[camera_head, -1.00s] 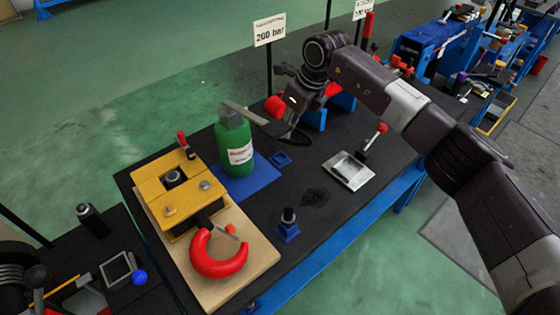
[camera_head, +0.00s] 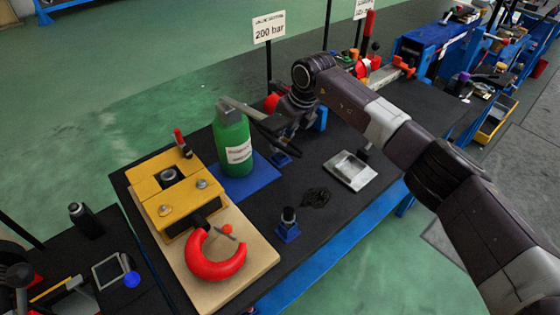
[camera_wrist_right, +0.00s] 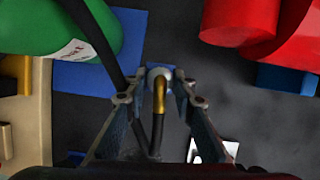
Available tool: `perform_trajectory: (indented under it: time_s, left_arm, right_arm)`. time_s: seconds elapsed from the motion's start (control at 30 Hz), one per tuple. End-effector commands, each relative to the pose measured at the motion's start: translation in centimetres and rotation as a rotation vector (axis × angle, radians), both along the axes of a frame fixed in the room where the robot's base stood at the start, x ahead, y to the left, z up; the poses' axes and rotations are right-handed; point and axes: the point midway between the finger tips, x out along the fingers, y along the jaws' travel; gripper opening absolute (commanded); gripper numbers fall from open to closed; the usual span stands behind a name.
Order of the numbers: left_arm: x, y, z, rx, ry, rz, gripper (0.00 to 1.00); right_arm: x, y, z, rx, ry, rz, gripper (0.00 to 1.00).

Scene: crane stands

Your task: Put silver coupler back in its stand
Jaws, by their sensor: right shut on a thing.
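My right gripper (camera_head: 283,144) is shut on the silver coupler (camera_wrist_right: 160,74), whose round silver end shows between the fingertips in the right wrist view. A small blue stand (camera_head: 281,160) sits on the black bench, just below my right gripper in the head view. In the wrist view blue shows right behind the coupler; I cannot tell whether they touch. The arm mostly hides the coupler in the head view. My left gripper is not in view.
A green bottle (camera_head: 233,145) stands on a blue mat (camera_head: 253,182), close left of my gripper. A dark coupler (camera_head: 288,215) sits in another blue stand (camera_head: 288,233). A silver tray (camera_head: 349,171), a yellow block (camera_head: 160,188) and a red shackle (camera_head: 217,269) are nearby.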

Motion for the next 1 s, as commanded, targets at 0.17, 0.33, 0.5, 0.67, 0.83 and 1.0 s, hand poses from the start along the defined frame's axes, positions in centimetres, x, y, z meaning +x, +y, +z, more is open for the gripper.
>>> perform_trajectory:
  time_s: [0.17, 0.33, 0.5, 0.67, 0.83, 1.0]
  left_arm:
    - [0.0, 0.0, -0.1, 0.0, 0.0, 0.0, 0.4]
    - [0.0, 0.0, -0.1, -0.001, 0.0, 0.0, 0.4]
    - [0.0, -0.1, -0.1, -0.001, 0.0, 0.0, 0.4]
    - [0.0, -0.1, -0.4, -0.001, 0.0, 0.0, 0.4]
    - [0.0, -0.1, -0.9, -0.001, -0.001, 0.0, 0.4]
    - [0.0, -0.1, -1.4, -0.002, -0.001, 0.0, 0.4]
  right_arm:
    - [0.0, 0.0, -0.1, 0.001, -0.002, 0.001, 0.0]
    - [0.0, 0.0, -0.1, 0.001, -0.002, 0.001, 0.0]
    - [0.0, 0.0, -0.1, 0.001, -0.002, 0.001, 0.0]
    - [0.0, 0.0, -0.5, 0.001, -0.002, 0.001, 0.0]
    - [0.0, 0.0, -1.2, 0.001, -0.002, 0.001, 0.0]
    - [0.1, 0.0, -1.9, 0.001, -0.002, 0.001, 0.0]
